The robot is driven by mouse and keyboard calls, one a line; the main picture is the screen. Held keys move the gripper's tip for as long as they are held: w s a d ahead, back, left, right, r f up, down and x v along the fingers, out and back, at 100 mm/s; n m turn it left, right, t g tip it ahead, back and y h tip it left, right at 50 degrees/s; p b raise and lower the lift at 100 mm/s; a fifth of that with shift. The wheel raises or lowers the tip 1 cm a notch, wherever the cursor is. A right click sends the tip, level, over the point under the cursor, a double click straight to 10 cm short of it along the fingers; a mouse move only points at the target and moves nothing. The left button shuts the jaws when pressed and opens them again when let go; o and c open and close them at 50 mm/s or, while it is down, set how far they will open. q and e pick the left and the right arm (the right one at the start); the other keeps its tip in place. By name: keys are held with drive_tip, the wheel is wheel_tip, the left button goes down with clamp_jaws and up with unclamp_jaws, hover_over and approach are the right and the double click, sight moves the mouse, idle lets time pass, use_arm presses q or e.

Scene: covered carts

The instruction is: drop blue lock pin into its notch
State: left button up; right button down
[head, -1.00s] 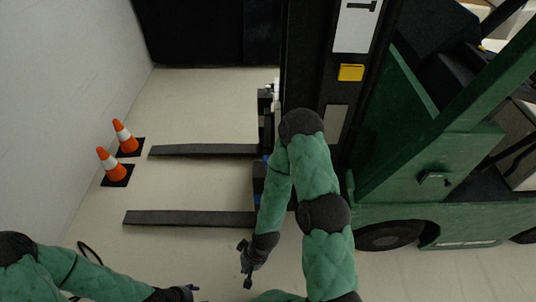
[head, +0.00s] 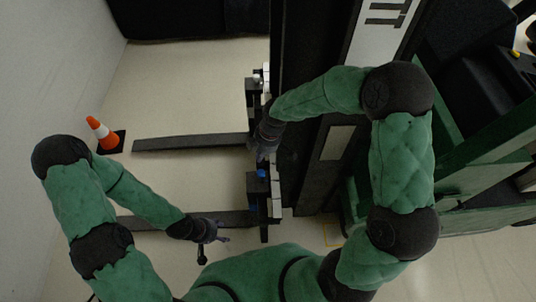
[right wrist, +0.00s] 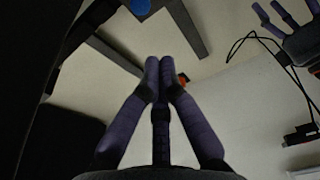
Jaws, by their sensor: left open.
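A small blue piece (head: 262,173), likely the lock pin, shows at the fork carriage, just below my right gripper (head: 265,153). The notch cannot be made out. In the right wrist view a blue round part (right wrist: 140,5) is cut off by the top edge. The right gripper's fingertips (right wrist: 161,65) meet there with nothing seen between them. My left gripper (head: 212,240) is open and empty beside the near fork; it also shows in the right wrist view (right wrist: 280,18).
The far fork (head: 190,143) and near fork (head: 235,217) stick out left from the dark mast (head: 300,120). An orange cone (head: 101,133) stands by the left wall. Open floor lies between the forks.

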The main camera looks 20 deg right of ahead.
use_arm(q)
drive_tip(key=shift+w+d, duration=0.2)
drive_tip(key=shift+w, duration=0.15)
use_arm(e)
drive_tip(key=shift+w+d+r, duration=0.35)
drive_tip(key=shift+w+r, duration=0.05)
drive_tip(key=shift+r, duration=0.1)
drive_tip(key=b, duration=0.5)
approach(259, 173)
drive_tip(key=x, duration=0.2)
drive_tip(key=a+x, duration=0.1)
drive_tip(key=x, duration=0.2)
drive_tip(key=shift+a+f, duration=0.1)
drive_tip(key=shift+f, duration=0.05)
use_arm(q)
drive_tip(key=shift+f+b, duration=0.35)
drive_tip(key=shift+f, duration=2.45)
use_arm(e)
drive_tip(key=shift+f, duration=0.65)
